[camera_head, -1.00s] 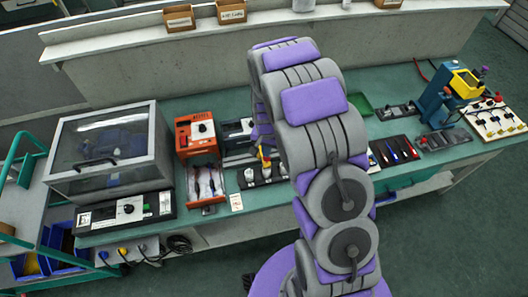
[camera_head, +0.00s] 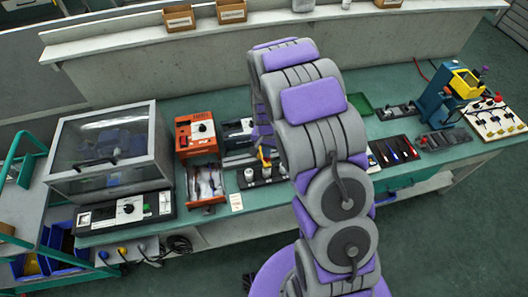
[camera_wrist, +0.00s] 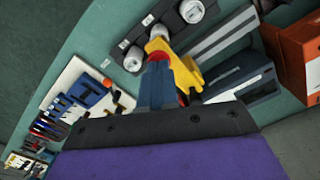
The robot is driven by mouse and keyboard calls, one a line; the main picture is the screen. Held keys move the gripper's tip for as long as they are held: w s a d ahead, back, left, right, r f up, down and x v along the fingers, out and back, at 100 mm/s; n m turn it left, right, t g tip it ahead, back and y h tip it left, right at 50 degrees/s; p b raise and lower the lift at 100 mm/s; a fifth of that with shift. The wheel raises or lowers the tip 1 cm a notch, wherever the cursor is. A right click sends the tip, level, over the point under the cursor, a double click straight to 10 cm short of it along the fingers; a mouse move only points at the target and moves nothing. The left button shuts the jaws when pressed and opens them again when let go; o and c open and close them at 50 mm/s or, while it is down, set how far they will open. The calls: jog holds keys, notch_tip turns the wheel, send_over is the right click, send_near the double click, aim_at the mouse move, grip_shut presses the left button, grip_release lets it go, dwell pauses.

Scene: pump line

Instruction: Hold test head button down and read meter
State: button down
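My gripper (camera_wrist: 168,72) shows in the wrist view past its dark bolted plate, with its tip at a yellow and red piece (camera_wrist: 186,72). A blue-grey part stands beside the yellow piece; I cannot tell whether it is a finger. The piece is close to a dark strip with round white parts (camera_wrist: 192,10). I cannot tell a test head button. A device with a dial (camera_head: 130,207) stands at the bench's front left; its reading is too small to tell.
An orange box with a dial (camera_head: 196,132) and a dark meter-like box (camera_head: 238,130) stand behind the strip. A clear-lidded case (camera_head: 108,145) fills the left of the bench. A tool tray (camera_head: 396,150) and a blue and yellow machine (camera_head: 436,105) are at right.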

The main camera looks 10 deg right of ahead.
jog(key=shift+f, duration=1)
dwell(0.9)
jog(key=shift+r+p, duration=0.8)
jog(key=shift+r, duration=2.7)
jog(key=shift+s+r, duration=0.1)
jog(key=shift+r, duration=0.1)
jog(key=s+r+n+b, duration=0.2)
jog(key=s+r, duration=0.6)
jog(key=s+r+n+g+b, duration=0.1)
jog(key=s+r+n+b, duration=0.1)
jog(key=s, duration=1.1)
jog(key=s+r+n+b, duration=0.2)
jog(key=s+r+b, duration=0.1)
jog(key=s, duration=1)
jog(key=shift+r+g, duration=0.4)
jog(key=shift+r, duration=0.4)
